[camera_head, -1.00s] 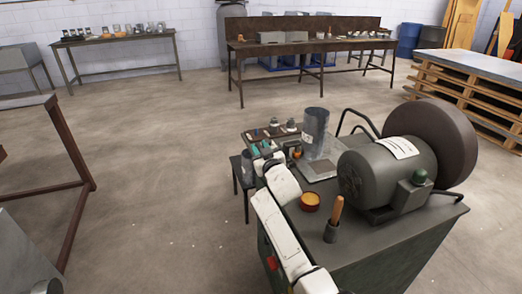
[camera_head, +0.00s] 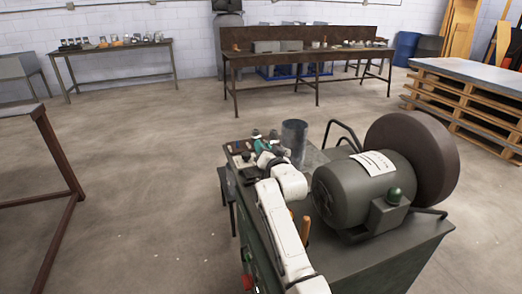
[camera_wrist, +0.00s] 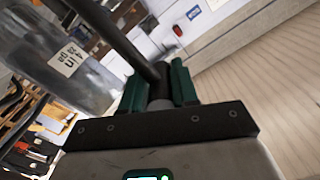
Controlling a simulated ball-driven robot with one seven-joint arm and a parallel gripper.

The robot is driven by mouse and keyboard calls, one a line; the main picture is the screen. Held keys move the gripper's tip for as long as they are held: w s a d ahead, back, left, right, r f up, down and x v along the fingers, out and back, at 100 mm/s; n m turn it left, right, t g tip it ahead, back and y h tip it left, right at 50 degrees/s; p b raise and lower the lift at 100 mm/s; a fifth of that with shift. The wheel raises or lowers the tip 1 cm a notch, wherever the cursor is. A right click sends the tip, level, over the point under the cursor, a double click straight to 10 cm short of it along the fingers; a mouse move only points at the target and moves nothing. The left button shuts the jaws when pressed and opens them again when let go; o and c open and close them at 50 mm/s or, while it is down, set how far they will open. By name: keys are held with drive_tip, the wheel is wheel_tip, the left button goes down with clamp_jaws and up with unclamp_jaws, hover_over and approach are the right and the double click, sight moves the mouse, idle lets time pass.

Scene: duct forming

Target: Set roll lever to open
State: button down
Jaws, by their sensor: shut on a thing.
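My gripper (camera_wrist: 158,88) shows green fingers in the wrist view, shut on a dark rod (camera_wrist: 116,36). The rod runs from between the fingers to the upper left edge. I cannot tell for sure whether it is the roll lever, and no marking of an open position shows. In the head view my gripper (camera_head: 262,146) is small at the far left of the workbench (camera_head: 375,262), left of a grey metal cylinder (camera_head: 294,140). The rod cannot be made out there. The cylinder also shows in the wrist view (camera_wrist: 40,65), with a "4 in 28 ga" label.
A motor (camera_head: 355,190) with a large dark wheel (camera_head: 420,155) fills the bench's right side. An orange handle (camera_head: 305,228) stands close beside my arm. Tables stand along the far wall and pallets (camera_head: 470,105) at right. The floor on the left is largely open.

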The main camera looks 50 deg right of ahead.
drive_tip(key=shift+s+d+f+m, duration=0.1)
drive_tip(key=shift+s+d+m, duration=0.25)
drive_tip(key=shift+d+m, duration=0.15)
drive_tip(key=c, duration=0.9)
unclamp_jaws()
drive_tip(key=s+a+r, duration=0.6)
drive_tip(key=s+r, duration=0.6)
drive_tip(key=r, duration=0.1)
drive_tip(key=shift+s, duration=0.35)
drive_tip(key=shift+c, duration=0.2)
